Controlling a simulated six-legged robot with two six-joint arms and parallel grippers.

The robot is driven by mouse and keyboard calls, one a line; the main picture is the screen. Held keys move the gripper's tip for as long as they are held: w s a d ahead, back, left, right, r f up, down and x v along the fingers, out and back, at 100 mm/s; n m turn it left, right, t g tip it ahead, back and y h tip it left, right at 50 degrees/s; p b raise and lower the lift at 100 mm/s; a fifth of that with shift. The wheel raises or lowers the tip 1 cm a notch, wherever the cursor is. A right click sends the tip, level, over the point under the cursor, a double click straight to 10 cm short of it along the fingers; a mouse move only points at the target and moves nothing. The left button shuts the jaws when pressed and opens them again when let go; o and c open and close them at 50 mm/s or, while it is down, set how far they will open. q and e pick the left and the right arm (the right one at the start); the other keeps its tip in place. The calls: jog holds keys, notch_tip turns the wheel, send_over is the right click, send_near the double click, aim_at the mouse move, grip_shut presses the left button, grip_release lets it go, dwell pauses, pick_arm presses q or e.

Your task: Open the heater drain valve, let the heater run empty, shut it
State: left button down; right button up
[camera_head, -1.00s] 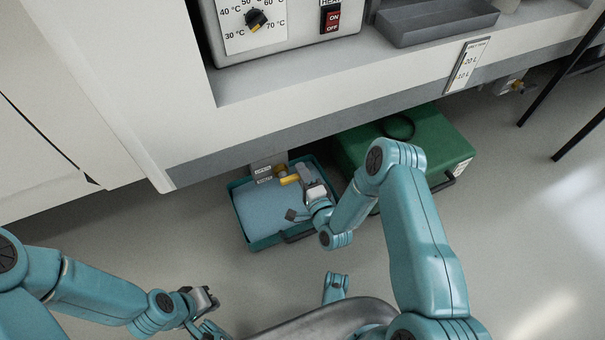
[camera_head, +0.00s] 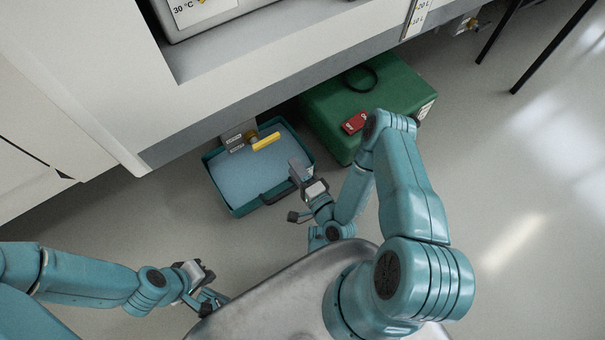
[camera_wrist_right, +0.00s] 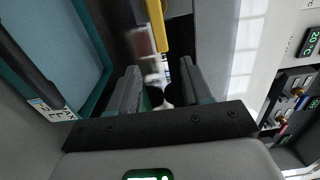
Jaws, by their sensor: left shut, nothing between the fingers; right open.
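The heater drain valve (camera_head: 250,135) sits under the motorhome's side, with a yellow lever (camera_head: 266,142) pointing out to the right. The lever also shows in the right wrist view (camera_wrist_right: 158,28), beyond the fingertips. Below the valve stands a teal tray (camera_head: 236,211) holding pale blue liquid (camera_head: 252,172). I cannot tell whether water runs from the outlet. My right gripper (camera_head: 298,192) is open and empty at the tray's right front edge, apart from the lever. My left gripper (camera_head: 204,275) is shut and empty over the floor at lower left.
A green case (camera_head: 395,85) stands right of the tray, with a black ring (camera_head: 360,78) and a red tag (camera_head: 354,122) on top. The vehicle's skirt (camera_head: 290,80) overhangs the valve. A level gauge (camera_head: 417,18) and another brass fitting (camera_head: 466,25) are at upper right. Floor in front is free.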

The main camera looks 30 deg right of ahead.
jog(key=shift+s, duration=1.75)
jog(key=w+a+r+n+g+y, duration=0.3)
jog(key=w+a+r+n+y, duration=0.2)
jog(key=w+a+r+n, duration=0.3)
jog(key=s+f+n+g+h+p, duration=0.1)
jog(key=s+f+n+g, duration=0.25)
jog(key=s+g, duration=0.45)
jog(key=s+f+n+g+h, duration=0.15)
jog(key=s+n+g, duration=0.35)
jog(key=s, duration=0.5)
notch_tip(320, 180, up, 29)
jog(key=s+a+g+p, duration=0.1)
jog(key=p, duration=3)
jog(key=shift+r+m+g+y, duration=0.2)
jog(key=shift+m+g+y, duration=0.15)
jog(key=shift+y, duration=0.1)
